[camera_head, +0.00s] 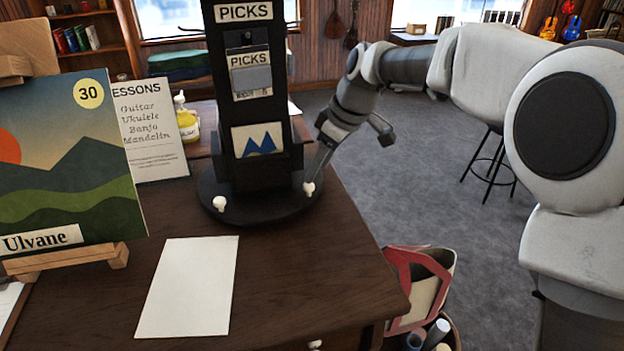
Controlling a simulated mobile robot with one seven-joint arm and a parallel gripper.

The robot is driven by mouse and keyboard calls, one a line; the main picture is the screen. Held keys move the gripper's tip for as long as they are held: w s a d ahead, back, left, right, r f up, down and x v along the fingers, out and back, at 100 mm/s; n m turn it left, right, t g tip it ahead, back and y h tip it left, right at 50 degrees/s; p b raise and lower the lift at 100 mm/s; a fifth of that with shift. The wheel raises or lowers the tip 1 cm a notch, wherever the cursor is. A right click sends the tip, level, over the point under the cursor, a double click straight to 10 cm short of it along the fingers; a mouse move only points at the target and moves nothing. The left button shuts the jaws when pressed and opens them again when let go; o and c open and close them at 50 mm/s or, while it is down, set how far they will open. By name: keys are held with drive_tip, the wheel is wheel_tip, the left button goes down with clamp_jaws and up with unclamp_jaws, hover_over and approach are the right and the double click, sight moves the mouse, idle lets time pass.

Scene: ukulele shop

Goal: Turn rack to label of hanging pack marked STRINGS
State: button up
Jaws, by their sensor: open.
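The rack (222,85) is a black upright tower on a round black base (262,209), standing on the brown counter. The side facing me has a PICKS sign (244,11) at the top and a hanging pack marked PICKS (250,75) below it. Under that is a white card with a blue mountain shape (258,139). No STRINGS label shows on this side; the other sides are hidden. Small cream knobs stand on the base, one at the front left (219,203) and one at the right (309,188). My gripper (314,177) is open, pointing down at the right knob. Contact is unclear.
A mountain picture (68,165) on a wooden easel and a LESSONS sign (153,130) stand left. A blank white sheet (188,287) lies in front of the rack. A yellow bottle (186,122) is behind. A red-and-cream bag (420,285) stands beyond the counter's right edge.

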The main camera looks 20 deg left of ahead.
sight(312, 186)
drive_tip(key=x, duration=0.4)
drive_tip(key=shift+a+f, duration=0.1)
drive_tip(key=shift+f, duration=0.3)
clamp_jaws()
idle(1.1)
